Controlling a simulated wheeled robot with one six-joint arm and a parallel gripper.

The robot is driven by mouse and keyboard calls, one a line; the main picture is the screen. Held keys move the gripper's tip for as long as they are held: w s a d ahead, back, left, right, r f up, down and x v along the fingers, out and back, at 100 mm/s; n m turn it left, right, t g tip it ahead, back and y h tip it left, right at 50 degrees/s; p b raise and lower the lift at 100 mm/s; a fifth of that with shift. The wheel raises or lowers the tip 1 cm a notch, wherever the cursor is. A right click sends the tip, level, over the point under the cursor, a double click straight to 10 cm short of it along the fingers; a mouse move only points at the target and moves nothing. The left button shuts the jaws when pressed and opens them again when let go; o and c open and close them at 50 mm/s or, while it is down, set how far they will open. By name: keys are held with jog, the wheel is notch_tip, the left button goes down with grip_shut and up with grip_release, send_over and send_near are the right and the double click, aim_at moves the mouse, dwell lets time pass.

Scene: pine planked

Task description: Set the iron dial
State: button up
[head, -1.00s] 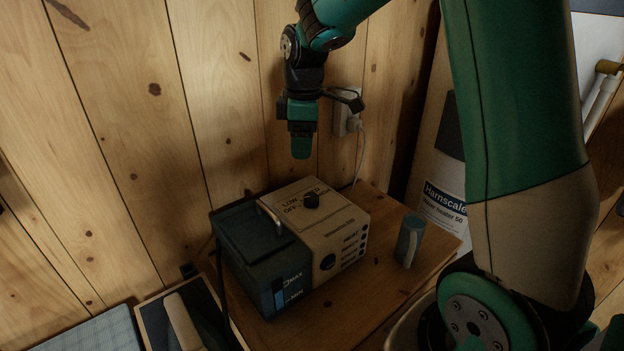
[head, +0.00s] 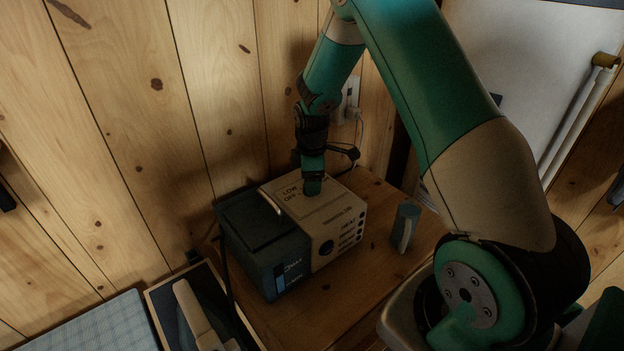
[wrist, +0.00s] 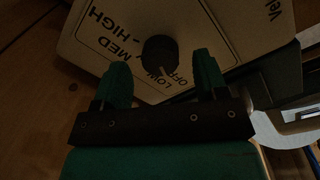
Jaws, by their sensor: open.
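The dial (wrist: 160,55) is a round black knob on the cream top panel of the boxy device (head: 338,232). Printed words around it include LOW, OFF, MED and HIGH. In the wrist view my gripper (wrist: 163,75) is open, with one green finger on each side of the dial and a gap to it. In the head view my gripper (head: 312,186) points down at the panel and hides the dial. I cannot tell whether the fingertips touch the panel. The pointer's exact setting is too dark to read.
The device stands on a wooden table (head: 372,268), with a dark handled section on its left. A wall outlet (head: 349,98) with a plugged cord is behind. A dark tray (head: 160,302) lies at lower left.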

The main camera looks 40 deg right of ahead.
jog(key=shift+f, duration=0.85)
jog(key=shift+c, duration=0.4)
jog(key=c, duration=0.8)
jog(key=shift+c, duration=0.2)
